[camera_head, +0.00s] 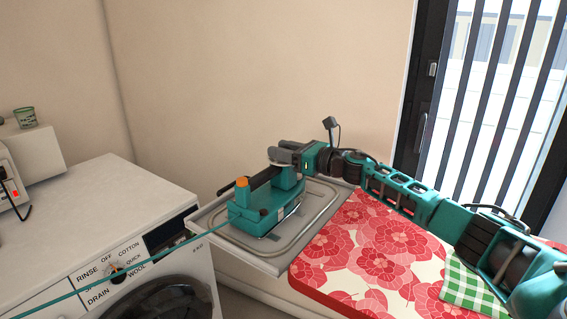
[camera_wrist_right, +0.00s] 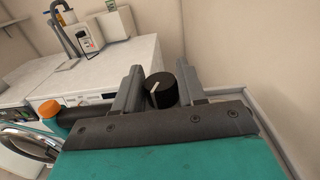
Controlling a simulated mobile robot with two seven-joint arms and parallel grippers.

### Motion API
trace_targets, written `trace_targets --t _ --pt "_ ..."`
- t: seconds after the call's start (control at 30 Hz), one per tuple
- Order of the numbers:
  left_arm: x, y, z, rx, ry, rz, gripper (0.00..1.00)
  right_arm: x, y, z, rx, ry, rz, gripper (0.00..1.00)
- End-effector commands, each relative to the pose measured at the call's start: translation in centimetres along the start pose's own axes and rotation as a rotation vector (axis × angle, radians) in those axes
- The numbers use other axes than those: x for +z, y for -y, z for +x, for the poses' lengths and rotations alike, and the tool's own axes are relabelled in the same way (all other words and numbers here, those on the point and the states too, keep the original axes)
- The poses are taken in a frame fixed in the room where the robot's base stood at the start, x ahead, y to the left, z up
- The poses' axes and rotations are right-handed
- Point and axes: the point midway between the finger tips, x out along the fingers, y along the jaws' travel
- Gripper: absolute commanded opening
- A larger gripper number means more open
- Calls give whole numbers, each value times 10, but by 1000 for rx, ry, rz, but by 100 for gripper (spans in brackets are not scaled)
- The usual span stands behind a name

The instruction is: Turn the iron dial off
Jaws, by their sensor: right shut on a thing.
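The teal iron (camera_head: 262,212), with an orange cap (camera_head: 242,182) and a dark handle, stands on the metal rest of the ironing board. My right gripper (camera_head: 279,157) reaches in from the right over the iron's far end. In the right wrist view its two grey fingers (camera_wrist_right: 160,85) stand on either side of the black iron dial (camera_wrist_right: 157,97), closed on it. The dial has a white pointer line, slightly tilted. The iron's orange cap also shows there (camera_wrist_right: 47,109). The dial is hidden behind the gripper in the head view. My left gripper is not in view.
The ironing board has a red floral cover (camera_head: 365,250) and a green checked cloth (camera_head: 468,288). A white washing machine (camera_head: 110,225) with its own labelled dial stands at left. A teal cord (camera_head: 110,272) runs from the iron to the left. A barred window is at right.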

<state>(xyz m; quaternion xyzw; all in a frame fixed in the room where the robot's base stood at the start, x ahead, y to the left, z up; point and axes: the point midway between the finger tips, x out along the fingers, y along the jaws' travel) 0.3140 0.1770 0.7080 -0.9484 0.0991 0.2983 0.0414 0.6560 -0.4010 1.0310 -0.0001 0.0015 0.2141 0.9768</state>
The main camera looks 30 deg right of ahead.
Motion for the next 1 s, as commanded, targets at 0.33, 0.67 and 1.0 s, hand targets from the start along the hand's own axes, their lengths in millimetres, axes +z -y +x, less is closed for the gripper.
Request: trace_targets --t 0.33,0.67,1.0 --pt "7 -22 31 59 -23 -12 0 -4 1 1 239 7 0 10" --pt "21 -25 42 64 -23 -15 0 0 0 1 347 6 0 10" --pt "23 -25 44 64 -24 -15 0 2 -1 1 372 5 0 10"
